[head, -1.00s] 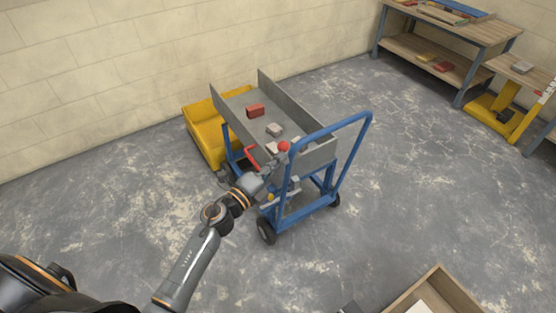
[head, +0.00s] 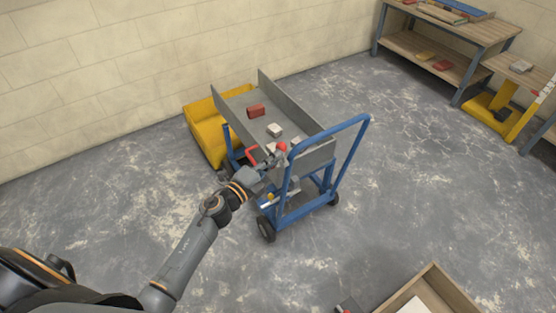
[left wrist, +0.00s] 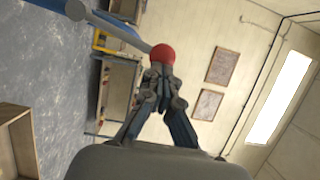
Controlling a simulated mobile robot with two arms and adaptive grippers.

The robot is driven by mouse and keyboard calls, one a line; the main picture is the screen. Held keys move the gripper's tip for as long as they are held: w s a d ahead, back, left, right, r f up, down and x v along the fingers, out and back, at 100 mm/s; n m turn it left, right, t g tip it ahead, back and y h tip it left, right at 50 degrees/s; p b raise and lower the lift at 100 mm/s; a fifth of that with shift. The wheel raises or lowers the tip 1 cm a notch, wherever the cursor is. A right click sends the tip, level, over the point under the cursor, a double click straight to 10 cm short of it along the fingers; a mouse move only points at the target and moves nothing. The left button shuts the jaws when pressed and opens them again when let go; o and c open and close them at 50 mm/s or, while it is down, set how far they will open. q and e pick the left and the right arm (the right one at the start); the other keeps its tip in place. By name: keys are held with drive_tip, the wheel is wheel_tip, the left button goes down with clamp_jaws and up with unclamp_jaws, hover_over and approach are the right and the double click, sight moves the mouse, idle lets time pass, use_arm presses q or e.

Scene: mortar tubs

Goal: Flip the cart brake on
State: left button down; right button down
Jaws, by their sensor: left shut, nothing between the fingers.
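The blue cart (head: 284,217) stands on the floor in the middle of the head view, with a grey tray on top. A lever with a red ball knob (head: 281,147) rises at its near side by the push handle. The knob also shows in the left wrist view (left wrist: 162,54). My left gripper (head: 277,160) is shut and empty, with its fingertips right at the knob. In the left wrist view its fingertips (left wrist: 163,78) are just below the knob; I cannot tell whether they touch it. My right gripper is not in view.
A red bent handle (head: 250,153) is on the cart's left side, close to my left gripper. Several bricks lie in the tray. A yellow bin (head: 206,137) stands behind the cart, workbenches (head: 470,40) at the right, a wooden box (head: 440,285) at the bottom.

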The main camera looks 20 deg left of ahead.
use_arm(q)
drive_tip(key=w+a+n+g+p, duration=0.3)
drive_tip(key=w+a+n+p, duration=0.4)
drive_tip(key=a, duration=0.2)
drive_tip(key=shift+w+a+f+n+p, duration=0.2)
drive_tip(key=shift+n+p, duration=0.1)
drive_tip(key=shift+n, duration=0.1)
idle(0.4)
